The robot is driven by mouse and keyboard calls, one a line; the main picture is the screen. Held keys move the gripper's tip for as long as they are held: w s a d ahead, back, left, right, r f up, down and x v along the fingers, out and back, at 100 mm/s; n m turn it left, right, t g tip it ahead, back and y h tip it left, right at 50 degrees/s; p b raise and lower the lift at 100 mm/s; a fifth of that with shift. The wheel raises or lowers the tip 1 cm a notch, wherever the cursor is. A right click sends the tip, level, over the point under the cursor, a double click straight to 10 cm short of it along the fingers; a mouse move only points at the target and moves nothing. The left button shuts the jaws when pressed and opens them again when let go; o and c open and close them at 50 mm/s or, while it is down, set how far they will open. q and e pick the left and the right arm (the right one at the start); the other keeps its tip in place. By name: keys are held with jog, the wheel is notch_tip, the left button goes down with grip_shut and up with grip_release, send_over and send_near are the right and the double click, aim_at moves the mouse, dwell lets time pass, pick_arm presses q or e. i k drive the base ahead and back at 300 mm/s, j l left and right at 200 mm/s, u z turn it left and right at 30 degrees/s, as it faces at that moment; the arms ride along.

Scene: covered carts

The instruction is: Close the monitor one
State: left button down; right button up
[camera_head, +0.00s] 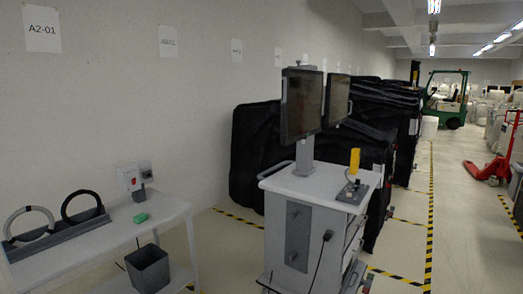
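Two dark monitors stand on a grey post above a white cart (318,186). The nearer monitor (301,104) is on the left and faces right, seen at a slant. The farther monitor (337,99) is behind it to the right, partly hidden by the nearer one. The two screens are angled and apart at their outer edges. Neither of my grippers shows in the head view.
A yellow object (354,160) stands on the cart top. A white table (100,242) at left holds a ring rack (58,232) and green block (141,217); a dark bin (148,268) sits below. Black covered carts (262,150) stand behind. The aisle at right has open floor.

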aim_at(302, 108)
jog(key=i+z, duration=0.1)
jog(key=i, duration=0.45)
jog(key=i+j+z, duration=0.1)
jog(key=i, duration=0.45)
jog(key=i+j+z, duration=0.1)
jog(key=i, duration=0.45)
